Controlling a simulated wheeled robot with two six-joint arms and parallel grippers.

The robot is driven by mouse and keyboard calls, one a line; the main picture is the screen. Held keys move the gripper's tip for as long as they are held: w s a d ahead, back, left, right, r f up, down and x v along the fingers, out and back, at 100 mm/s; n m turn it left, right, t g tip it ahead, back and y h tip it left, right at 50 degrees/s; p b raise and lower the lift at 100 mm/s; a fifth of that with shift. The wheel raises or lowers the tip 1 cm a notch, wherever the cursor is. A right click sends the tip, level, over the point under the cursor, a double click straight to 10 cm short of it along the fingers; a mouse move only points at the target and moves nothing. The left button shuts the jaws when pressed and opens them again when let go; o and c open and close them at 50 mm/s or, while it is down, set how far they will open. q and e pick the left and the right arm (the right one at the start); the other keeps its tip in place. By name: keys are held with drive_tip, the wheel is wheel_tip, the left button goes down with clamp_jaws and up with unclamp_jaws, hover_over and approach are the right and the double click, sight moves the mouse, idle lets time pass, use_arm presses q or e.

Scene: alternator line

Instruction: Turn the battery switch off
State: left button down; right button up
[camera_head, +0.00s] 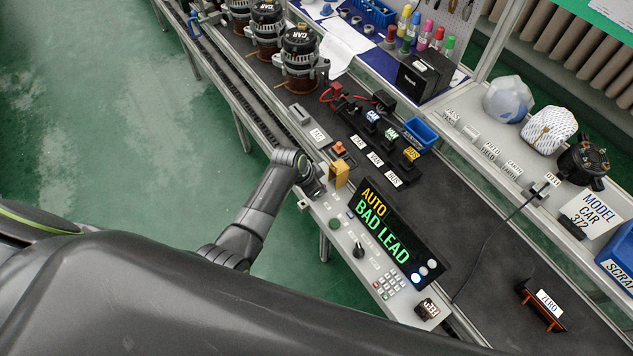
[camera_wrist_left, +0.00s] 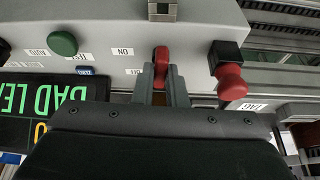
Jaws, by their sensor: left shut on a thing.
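The battery switch shows in the left wrist view as a small red handle (camera_wrist_left: 161,62) on the face of a light grey control panel (camera_wrist_left: 205,22). An "ON" label (camera_wrist_left: 124,51) is beside it. My left gripper (camera_wrist_left: 161,80) is shut on this red handle, with one finger on each side. In the head view my left gripper (camera_head: 317,187) is at the upper end of the panel and hides the switch. The handle looks in line with the fingers; I cannot tell for certain which setting it is at. My right gripper is not in view.
A red knob (camera_wrist_left: 230,82) on a black block is close beside the left gripper. A green button (camera_wrist_left: 62,43) is on the other side. The display (camera_head: 387,232) reads "AUTO BAD LEAD". A yellow block (camera_head: 341,173) stands near the gripper. Alternators (camera_head: 301,58) stand farther back.

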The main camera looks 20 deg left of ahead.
use_arm(q)
drive_tip(key=shift+w+n, duration=0.1)
drive_tip(key=shift+n, duration=0.3)
drive_tip(key=c, duration=1.5)
unclamp_jaws()
drive_tip(key=shift+o, duration=0.2)
drive_tip(key=shift+r, duration=0.15)
drive_tip(key=v, duration=1.7)
drive_tip(key=shift+s+b, duration=0.3)
